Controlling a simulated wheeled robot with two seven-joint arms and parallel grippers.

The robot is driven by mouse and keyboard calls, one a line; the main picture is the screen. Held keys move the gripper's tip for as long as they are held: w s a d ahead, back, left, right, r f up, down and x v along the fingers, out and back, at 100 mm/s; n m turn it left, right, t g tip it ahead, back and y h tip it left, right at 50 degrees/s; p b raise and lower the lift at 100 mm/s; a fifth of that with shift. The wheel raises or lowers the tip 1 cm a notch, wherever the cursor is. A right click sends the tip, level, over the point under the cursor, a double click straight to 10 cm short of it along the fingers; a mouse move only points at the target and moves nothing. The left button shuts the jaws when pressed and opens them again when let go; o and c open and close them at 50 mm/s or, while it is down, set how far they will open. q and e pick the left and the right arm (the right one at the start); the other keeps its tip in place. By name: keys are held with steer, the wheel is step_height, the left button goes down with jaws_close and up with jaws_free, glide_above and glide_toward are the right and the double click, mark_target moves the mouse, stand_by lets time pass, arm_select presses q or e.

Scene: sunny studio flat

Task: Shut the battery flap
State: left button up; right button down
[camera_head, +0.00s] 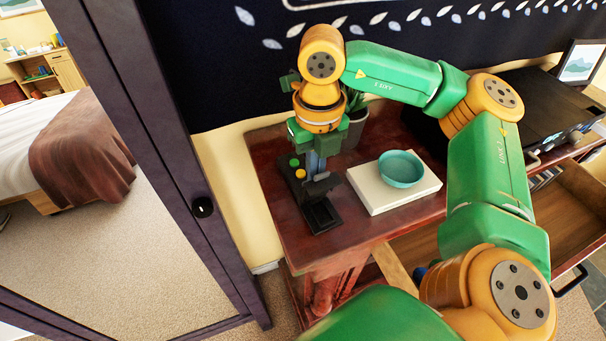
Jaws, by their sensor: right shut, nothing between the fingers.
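A small black device (323,217) stands near the left end of the dark red wooden table. It has a green round part and a yellow round part on its left side and a shallow dark recess at its front. My right gripper (317,176) points down right over the device, its fingers shut and empty. The gripper hides part of the device, and I cannot make out the battery flap or whether the fingers touch it. My left gripper is not in view.
A teal bowl (401,168) sits on a white box (369,190) right of the device. A potted plant (354,120) stands behind my gripper. An open drawer (575,200) is at the right. A dark purple frame (150,120) rises left of the table (290,228).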

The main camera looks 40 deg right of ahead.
mark_target(321, 190)
steer(key=shift+s+a+f+b, duration=0.1)
steer(key=shift+s+f+b, duration=0.1)
steer(key=shift+s+b, duration=0.15)
steer(key=shift+s+a+f+b, duration=0.15)
steer(key=shift+s+b, duration=0.1)
steer(key=shift+s, duration=0.3)
steer(key=shift+s+f+b, duration=0.1)
steer(key=shift+s+b, duration=0.15)
steer(key=shift+s, duration=0.25)
